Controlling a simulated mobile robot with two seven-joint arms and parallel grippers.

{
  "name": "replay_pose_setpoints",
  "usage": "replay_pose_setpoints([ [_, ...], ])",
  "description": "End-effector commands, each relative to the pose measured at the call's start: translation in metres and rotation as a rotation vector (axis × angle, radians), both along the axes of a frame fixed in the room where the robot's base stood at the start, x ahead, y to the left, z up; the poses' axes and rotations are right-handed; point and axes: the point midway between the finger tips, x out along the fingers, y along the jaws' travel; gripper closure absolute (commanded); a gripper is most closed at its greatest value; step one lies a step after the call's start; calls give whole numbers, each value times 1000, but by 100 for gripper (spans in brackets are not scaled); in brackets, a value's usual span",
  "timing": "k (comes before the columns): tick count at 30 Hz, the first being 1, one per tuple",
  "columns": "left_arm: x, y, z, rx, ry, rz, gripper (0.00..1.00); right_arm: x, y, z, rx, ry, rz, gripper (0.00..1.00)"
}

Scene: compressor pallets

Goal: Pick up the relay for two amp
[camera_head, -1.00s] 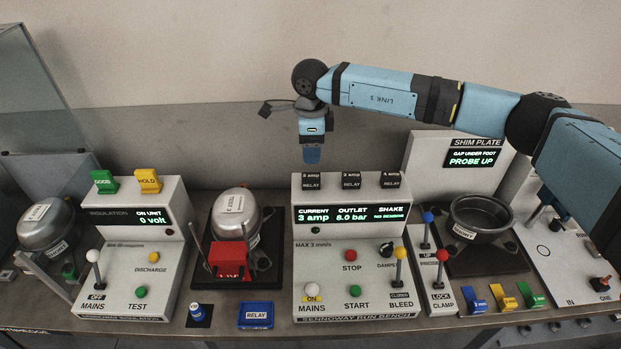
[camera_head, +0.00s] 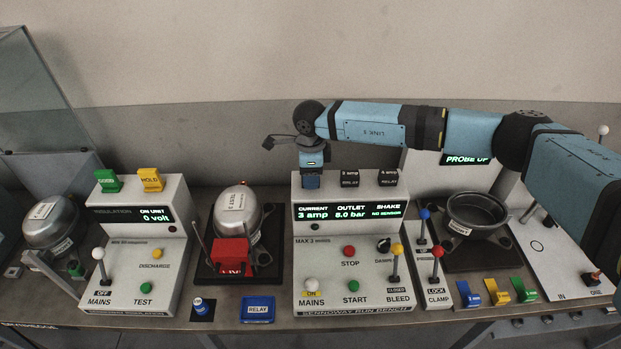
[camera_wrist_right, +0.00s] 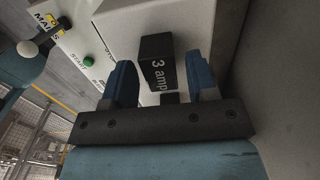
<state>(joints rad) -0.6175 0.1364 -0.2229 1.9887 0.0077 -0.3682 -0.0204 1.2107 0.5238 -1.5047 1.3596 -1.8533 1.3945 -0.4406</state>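My right gripper (camera_head: 312,181) points down over the left end of the run bench's top, where the relay marked 2 amp stood in the earlier view. The gripper hides that relay in the head view. The 3 amp relay (camera_head: 350,178) and the 4 amp relay (camera_head: 388,178) stand to its right. In the right wrist view my right gripper (camera_wrist_right: 163,78) is open, fingers apart. The black 3 amp relay (camera_wrist_right: 157,60) shows beyond the gap. A small dark piece nearer the palm may be the 2 amp relay; I cannot tell. My left gripper is not in view.
The run bench (camera_head: 325,252) has a lit display, buttons and levers. A blue RELAY tray (camera_head: 257,309) lies on the table in front. A compressor (camera_head: 237,215) stands left of the bench, and a black bowl-shaped housing (camera_head: 477,212) stands right.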

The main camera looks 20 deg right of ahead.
Motion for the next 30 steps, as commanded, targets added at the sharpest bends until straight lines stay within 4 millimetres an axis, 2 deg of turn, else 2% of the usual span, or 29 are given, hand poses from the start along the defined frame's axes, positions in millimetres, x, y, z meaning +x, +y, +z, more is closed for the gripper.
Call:
replay_pose_setpoints([
  [1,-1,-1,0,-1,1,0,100,0,0,0,0,0,0,59],
  [5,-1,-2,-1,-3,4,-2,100,0,0,0,0,0,0,89],
  [6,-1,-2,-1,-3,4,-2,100,0,0,0,0,0,0,92],
  [15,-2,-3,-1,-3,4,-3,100,0,0,2,1,0,0,92],
  [20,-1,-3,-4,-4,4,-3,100,1,0,13,1,-2,-1,92],
  [26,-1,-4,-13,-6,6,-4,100,1,0,49,2,-6,1,92],
  [30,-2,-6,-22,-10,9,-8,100,1,0,89,2,-7,0,92],
])
